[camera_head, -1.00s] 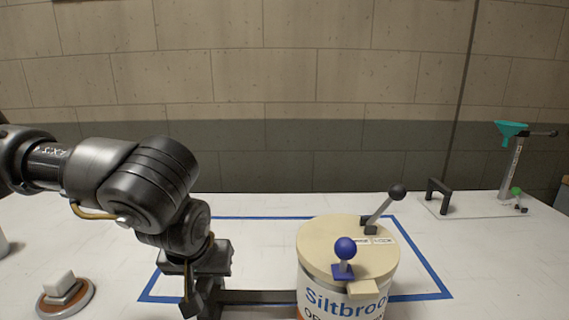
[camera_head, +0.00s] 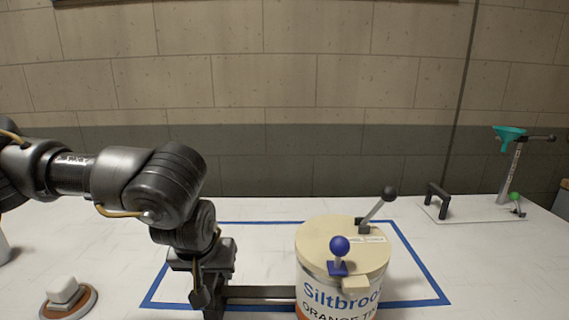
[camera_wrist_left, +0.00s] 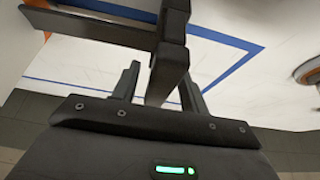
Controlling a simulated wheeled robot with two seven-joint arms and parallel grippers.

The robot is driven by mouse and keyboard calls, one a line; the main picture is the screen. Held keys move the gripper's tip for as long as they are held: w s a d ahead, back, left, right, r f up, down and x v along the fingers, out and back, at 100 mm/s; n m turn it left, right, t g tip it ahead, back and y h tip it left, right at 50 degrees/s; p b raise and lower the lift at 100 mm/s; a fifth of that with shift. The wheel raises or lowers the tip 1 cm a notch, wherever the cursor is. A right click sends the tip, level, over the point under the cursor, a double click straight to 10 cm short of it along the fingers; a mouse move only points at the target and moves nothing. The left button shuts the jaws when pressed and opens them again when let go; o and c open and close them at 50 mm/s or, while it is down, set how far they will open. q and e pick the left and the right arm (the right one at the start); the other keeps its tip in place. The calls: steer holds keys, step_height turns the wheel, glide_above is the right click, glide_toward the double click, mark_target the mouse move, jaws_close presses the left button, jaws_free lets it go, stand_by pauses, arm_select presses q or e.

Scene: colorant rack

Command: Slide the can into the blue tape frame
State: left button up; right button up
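The can (camera_head: 340,290) is a cylinder with a cream lid, blue knob, black-knobbed lever and "Siltbrook" label. It stands upright and hides part of the blue tape frame's (camera_head: 424,266) front line; its base is below the picture. The frame also shows in the left wrist view (camera_wrist_left: 232,67). A dark bar (camera_head: 262,293) runs from the can's left side to my left gripper (camera_head: 212,300). In the wrist view, my left gripper's fingers (camera_wrist_left: 160,72) lie either side of the bar's dark upright end and appear closed on it. My right gripper is out of view.
A round orange-brown base with a white block (camera_head: 66,295) sits at the front left. A clear plate with a black handle (camera_head: 437,200) and a stand with a teal funnel (camera_head: 510,137) are at the back right. The tabletop inside the tape behind the can is bare.

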arm_select(q)
steer(key=shift+o, duration=0.2)
steer(key=shift+f, duration=0.1)
steer(key=v, duration=1.1)
